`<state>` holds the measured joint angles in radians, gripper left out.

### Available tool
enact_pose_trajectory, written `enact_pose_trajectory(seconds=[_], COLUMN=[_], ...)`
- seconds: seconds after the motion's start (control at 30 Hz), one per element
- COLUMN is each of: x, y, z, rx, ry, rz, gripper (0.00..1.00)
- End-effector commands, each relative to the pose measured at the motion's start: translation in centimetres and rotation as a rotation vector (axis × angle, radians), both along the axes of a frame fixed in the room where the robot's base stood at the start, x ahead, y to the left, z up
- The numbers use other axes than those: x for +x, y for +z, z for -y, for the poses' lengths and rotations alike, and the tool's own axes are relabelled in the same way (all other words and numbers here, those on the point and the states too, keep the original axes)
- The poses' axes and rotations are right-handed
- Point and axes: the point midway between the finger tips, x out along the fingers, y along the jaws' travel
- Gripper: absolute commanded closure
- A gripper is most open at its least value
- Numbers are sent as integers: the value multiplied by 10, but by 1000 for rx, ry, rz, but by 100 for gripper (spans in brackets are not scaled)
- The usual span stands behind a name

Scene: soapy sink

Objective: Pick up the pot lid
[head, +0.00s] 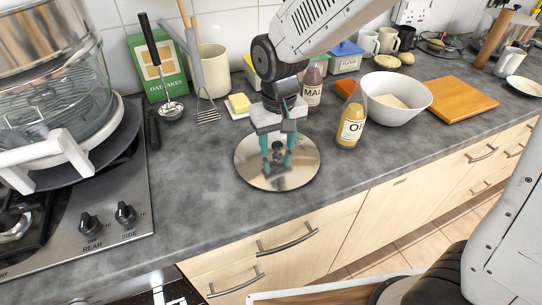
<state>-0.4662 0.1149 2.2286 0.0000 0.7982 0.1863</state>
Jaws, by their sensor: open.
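The pot lid (302,174) is a round, shiny metal disc lying on the grey counter in the middle of the head view. It mirrors my gripper and has a dark knob near its centre. My gripper (277,160) points down over the lid with its two teal fingers apart, one on each side of the knob. The fingers appear close to the lid. I cannot tell whether they touch it.
A yellow bottle (350,125) stands right of the lid, near a white bowl (398,98) and wooden board (452,100). Behind are a butter dish (239,104), a masher (207,112) and a brown bottle (312,90). The hob (90,215) is left. Counter in front is clear.

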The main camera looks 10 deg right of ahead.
Motion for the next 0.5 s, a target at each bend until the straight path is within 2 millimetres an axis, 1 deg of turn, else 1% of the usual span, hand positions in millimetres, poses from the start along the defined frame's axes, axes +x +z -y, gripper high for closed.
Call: enact_pose_trajectory(seconds=[0.07, 0.1, 0.17, 0.2, 0.23, 0.27, 0.5], x=[0, 0, 0, 0, 0, 0, 0], y=[0, 0, 0, 0, 0, 0, 1], z=[0, 0, 0, 0, 0, 0, 0], rx=[0, 0, 0, 0, 0, 0, 0], ry=[0, 0, 0, 0, 0, 0, 0], rz=[0, 0, 0, 0, 0, 0, 1], gripper=[50, 62, 78, 89, 98, 100, 100])
